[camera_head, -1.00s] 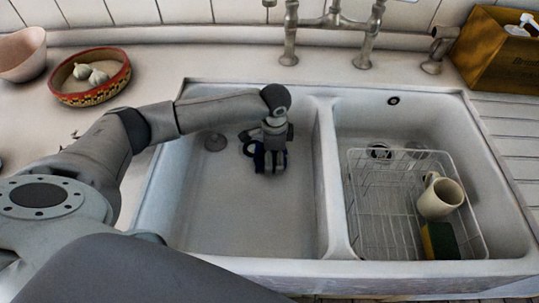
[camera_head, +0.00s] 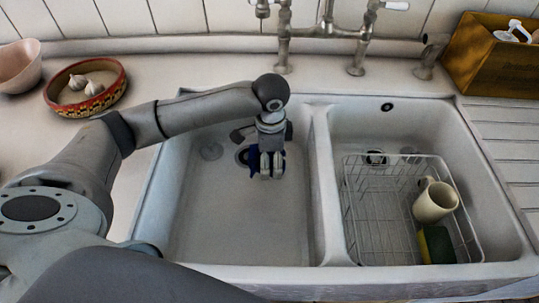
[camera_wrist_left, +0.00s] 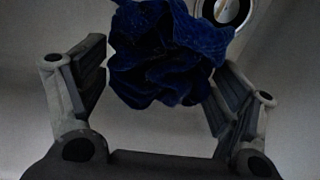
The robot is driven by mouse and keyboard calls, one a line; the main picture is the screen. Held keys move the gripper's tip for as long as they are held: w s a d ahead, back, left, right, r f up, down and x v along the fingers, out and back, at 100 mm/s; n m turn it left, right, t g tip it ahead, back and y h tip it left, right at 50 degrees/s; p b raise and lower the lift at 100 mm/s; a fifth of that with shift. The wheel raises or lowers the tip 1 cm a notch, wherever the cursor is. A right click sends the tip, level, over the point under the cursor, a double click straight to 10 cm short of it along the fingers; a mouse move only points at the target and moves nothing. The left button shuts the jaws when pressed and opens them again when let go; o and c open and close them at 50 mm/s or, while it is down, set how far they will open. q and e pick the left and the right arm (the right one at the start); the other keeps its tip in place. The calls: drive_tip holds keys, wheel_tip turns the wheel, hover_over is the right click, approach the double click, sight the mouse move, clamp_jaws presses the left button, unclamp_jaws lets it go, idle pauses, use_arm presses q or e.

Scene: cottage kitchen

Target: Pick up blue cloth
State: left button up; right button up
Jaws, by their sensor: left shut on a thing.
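The blue cloth (camera_wrist_left: 165,55) is bunched up between the two fingers of my left gripper (camera_wrist_left: 160,95) in the left wrist view. My left gripper (camera_head: 268,172) is shut on it. In the head view the gripper points down inside the left basin of the sink, and a dark blue bit of the cloth (camera_head: 254,160) shows beside the fingers. The rest of the cloth is hidden behind the gripper there. I cannot tell how far it is above the basin floor. My right gripper is not in view.
The left basin (camera_head: 235,230) is otherwise empty, with a drain behind the gripper. A divider (camera_head: 326,185) separates it from the right basin, where a wire rack (camera_head: 375,225) holds a mug (camera_head: 434,203) and a sponge (camera_head: 437,245). A faucet (camera_head: 325,30) stands behind. A garlic bowl (camera_head: 85,108) is at left.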

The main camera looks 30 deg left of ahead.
use_arm(q)
drive_tip(key=s+d+r, duration=0.5)
drive_tip(key=s, duration=0.3)
drive_tip(key=shift+s, duration=0.25)
drive_tip(key=shift+r+p, duration=0.1)
drive_tip(key=shift+p, duration=0.25)
wheel_tip(320, 180, up, 12)
drive_tip(key=p, duration=1.4)
drive_tip(key=shift+p, duration=0.35)
